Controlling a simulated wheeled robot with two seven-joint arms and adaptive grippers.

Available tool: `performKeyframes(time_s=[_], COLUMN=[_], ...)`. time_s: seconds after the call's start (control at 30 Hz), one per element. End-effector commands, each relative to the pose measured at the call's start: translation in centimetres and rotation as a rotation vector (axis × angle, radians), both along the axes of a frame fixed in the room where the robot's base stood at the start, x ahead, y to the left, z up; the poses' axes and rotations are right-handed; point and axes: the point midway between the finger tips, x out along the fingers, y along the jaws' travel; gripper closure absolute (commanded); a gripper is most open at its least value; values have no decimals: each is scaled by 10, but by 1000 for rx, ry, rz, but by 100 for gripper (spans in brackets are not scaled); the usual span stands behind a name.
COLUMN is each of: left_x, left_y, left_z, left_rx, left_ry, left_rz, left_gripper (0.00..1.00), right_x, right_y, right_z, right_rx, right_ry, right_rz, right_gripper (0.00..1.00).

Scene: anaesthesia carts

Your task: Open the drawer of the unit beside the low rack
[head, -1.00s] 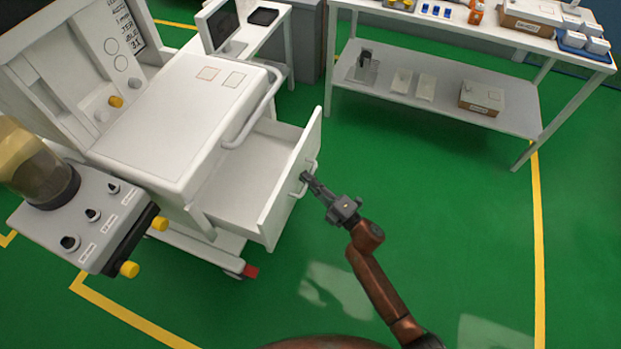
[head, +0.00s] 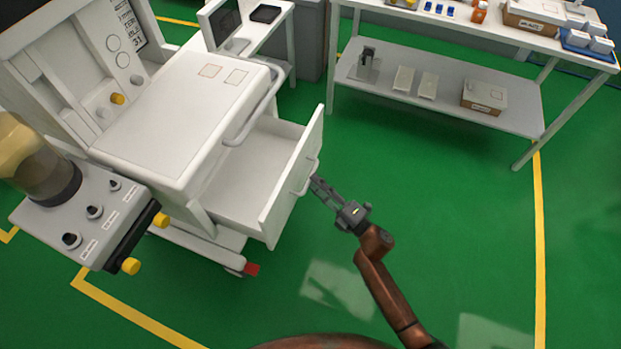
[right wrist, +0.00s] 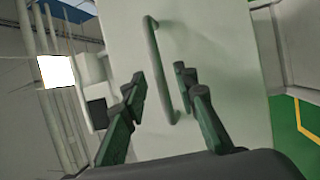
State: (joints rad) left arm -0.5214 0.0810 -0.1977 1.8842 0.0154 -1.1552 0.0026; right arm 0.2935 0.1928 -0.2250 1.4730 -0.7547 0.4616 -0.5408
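The drawer (head: 245,185) of the white cart unit (head: 165,125) stands pulled well out, and its inside looks empty. Its front panel carries a light grey bar handle (head: 306,178), which also shows in the right wrist view (right wrist: 158,70). My right gripper (head: 314,182) is at the handle in the head view. In the right wrist view its two fingers (right wrist: 159,74) are spread, with the handle between or just beyond the tips and a gap on each side. My left gripper is not in view.
A white two-level rack (head: 440,95) with boxes stands at upper right. A small desk with a monitor (head: 222,25) is behind the cart. A panel with knobs and yellow caps (head: 90,215) juts out at left. Green floor right of the drawer is clear.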

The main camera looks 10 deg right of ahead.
Motion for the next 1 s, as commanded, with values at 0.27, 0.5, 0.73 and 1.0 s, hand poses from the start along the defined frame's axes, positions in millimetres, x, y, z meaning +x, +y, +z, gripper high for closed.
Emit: performKeyframes(time_s=[0.27, 0.5, 0.73, 1.0], left_x=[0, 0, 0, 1], left_y=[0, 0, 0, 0], left_z=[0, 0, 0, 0], left_rx=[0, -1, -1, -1], left_ry=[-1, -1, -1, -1], left_rz=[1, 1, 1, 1], left_gripper=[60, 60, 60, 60], right_x=[-46, -65, -68, -68], right_y=[-35, -51, -53, -53], right_z=[-11, -15, -15, -15], right_rx=[0, -1, 1, 1], right_ry=[2, 1, 1, 1], right_rz=[-1, 0, 0, 0], right_gripper=[73, 73, 73, 73])
